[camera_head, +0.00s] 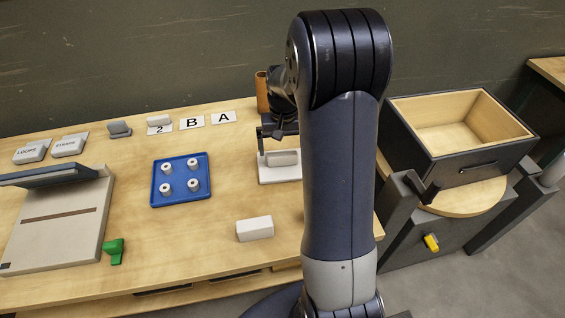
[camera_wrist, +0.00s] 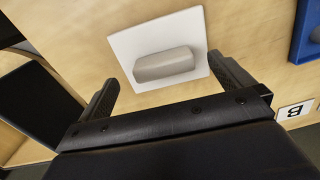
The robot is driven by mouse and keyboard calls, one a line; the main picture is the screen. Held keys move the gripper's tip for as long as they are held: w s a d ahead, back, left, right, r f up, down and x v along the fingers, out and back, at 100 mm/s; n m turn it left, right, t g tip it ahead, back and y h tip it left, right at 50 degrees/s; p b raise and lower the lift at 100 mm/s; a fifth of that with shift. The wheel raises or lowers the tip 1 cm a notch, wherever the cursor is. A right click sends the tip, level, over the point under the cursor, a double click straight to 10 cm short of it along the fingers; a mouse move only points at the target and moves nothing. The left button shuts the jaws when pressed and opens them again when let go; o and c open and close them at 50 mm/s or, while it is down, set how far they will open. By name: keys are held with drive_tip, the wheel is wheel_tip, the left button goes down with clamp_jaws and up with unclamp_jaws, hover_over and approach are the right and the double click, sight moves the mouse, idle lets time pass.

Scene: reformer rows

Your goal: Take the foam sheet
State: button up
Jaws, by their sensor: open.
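A flat white square sheet (camera_head: 277,177), which looks like the foam sheet, lies on the wooden table and carries a pale grey rounded block (camera_head: 284,158). In the wrist view, the sheet (camera_wrist: 135,46) lies ahead of the jaws with the block (camera_wrist: 165,66) near its middle. My gripper (camera_head: 278,138) is over the sheet, pointing down. In the wrist view, my gripper (camera_wrist: 163,70) is open, with one finger off each end of the block. Nothing is held. My arm hides the area just right of the sheet in the head view.
A blue tray (camera_head: 158,199) with several white pegs lies left of the sheet. A white block (camera_head: 254,229) lies in front. Cards (camera_head: 223,118) and a brown cylinder (camera_head: 262,92) are behind. A grey press (camera_head: 50,225) stands left, an open box (camera_head: 470,160) right.

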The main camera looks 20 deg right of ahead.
sight(283, 155)
drive_tip(key=shift+w+d+f+p, duration=0.1)
drive_tip(key=shift+w+f+p, duration=0.1)
drive_tip(key=shift+f, duration=1.35)
drive_tip(key=shift+w+f+p, duration=0.2)
drive_tip(key=shift+f, duration=1.3)
drive_tip(key=c, duration=0.9)
